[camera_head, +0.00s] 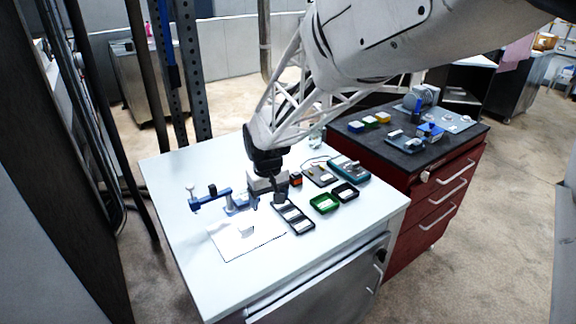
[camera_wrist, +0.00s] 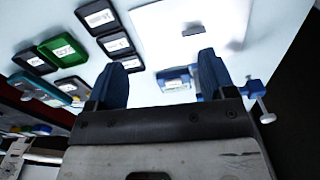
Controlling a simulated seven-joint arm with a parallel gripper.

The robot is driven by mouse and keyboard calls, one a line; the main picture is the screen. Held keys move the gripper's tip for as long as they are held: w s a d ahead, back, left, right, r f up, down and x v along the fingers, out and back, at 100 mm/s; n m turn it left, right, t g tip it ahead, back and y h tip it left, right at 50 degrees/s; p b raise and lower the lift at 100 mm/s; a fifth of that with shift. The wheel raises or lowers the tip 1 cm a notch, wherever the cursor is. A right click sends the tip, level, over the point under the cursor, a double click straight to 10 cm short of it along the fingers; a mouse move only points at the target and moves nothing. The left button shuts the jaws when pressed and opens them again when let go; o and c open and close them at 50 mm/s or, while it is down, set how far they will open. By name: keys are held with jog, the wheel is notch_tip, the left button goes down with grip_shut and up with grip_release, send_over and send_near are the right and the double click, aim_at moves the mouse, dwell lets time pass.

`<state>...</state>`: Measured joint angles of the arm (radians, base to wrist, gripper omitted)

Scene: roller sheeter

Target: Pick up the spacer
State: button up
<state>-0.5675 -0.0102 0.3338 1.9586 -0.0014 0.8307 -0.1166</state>
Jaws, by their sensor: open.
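My gripper (camera_head: 281,196) hangs over the white table, just behind the black three-compartment tray. In the wrist view its two dark blue fingers are apart, with nothing held between them (camera_wrist: 161,78). A small pale block (camera_head: 246,230) lies on the white sheet, in front and left of the gripper. In the wrist view a small grey piece (camera_wrist: 193,29) lies on that sheet, beyond the fingertips. I cannot tell for sure which thing is the spacer. A blue fixture (camera_head: 238,203) with a rod and knob stands left of the gripper; part of it (camera_wrist: 174,80) shows between the fingers.
The black three-compartment tray (camera_head: 286,207) holds white labels. A green bin (camera_head: 313,203) and a black bin (camera_head: 356,193) stand right of it, with a teal device (camera_head: 354,172) behind. A red cabinet (camera_head: 428,212) adjoins on the right. The table's front is clear.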

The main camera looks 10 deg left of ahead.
jog(key=n, duration=0.1)
send_over(247, 227)
notch_tip(247, 227, down, 5)
jog(key=shift+r, duration=0.2)
jog(key=shift+f, duration=1.25)
jog(key=shift+f, duration=0.15)
jog(key=shift+f, duration=2.45)
